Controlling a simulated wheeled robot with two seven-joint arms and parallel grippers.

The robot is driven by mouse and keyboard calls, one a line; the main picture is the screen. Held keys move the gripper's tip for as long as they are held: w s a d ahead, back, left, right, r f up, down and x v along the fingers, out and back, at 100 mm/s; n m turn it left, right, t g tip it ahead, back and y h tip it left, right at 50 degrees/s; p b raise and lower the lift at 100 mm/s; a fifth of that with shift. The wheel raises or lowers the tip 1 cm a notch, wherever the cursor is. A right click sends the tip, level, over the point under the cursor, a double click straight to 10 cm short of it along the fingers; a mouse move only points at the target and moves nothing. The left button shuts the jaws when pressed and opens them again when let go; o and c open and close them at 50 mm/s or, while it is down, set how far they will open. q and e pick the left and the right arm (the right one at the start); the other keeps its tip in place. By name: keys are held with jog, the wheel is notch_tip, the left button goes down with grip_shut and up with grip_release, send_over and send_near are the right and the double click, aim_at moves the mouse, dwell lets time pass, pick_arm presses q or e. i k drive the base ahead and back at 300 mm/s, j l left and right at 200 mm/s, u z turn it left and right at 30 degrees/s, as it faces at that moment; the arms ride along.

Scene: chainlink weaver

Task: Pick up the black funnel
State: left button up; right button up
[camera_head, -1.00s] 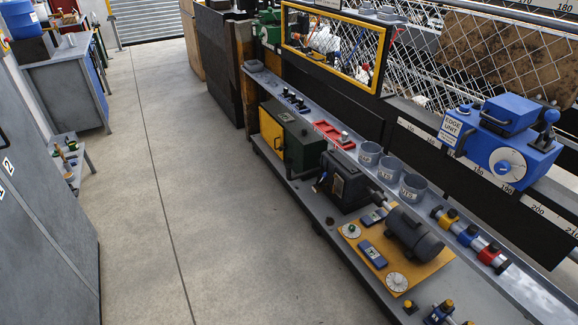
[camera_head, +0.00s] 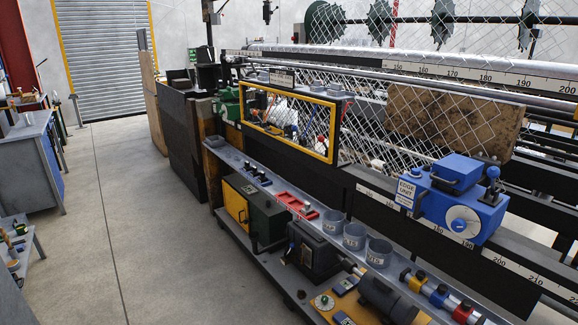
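I cannot make out a black funnel in the head view. Neither of my grippers shows in the view. A small low bench (camera_head: 24,262) at the lower left edge holds several small items, too small or cut off to tell apart.
A long weaving machine fills the right side, with a blue edge unit (camera_head: 463,205), grey cups (camera_head: 354,236), a red tray (camera_head: 298,205) and a green-black box (camera_head: 252,214). A grey workbench (camera_head: 28,150) stands at the left. Concrete floor (camera_head: 150,220) between them is clear.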

aim_at(254, 236)
jog(key=i+j+z, duration=0.25)
jog(key=z, duration=0.15)
jog(key=i+j+z, duration=0.3)
jog(key=z, duration=0.15)
jog(key=i+j+z, duration=0.2)
jog(key=j+z, duration=0.2)
jog(key=i+j+z, duration=0.1)
jog(key=j, duration=0.35)
jog(key=i+j+z, duration=0.1)
jog(key=j, duration=0.35)
jog(key=i+j, duration=0.2)
jog(key=j, duration=0.3)
jog(key=i+j+z, duration=0.15)
jog(key=j, duration=0.3)
jog(key=j+z, duration=0.1)
jog(key=j, duration=0.35)
jog(key=i+j, duration=0.1)
jog(key=j, duration=0.3)
jog(key=i+j, duration=0.1)
jog(key=j, duration=0.35)
jog(key=i+j, duration=0.1)
jog(key=j, duration=0.75)
jog(key=i+j, duration=0.15)
jog(key=j, duration=0.25)
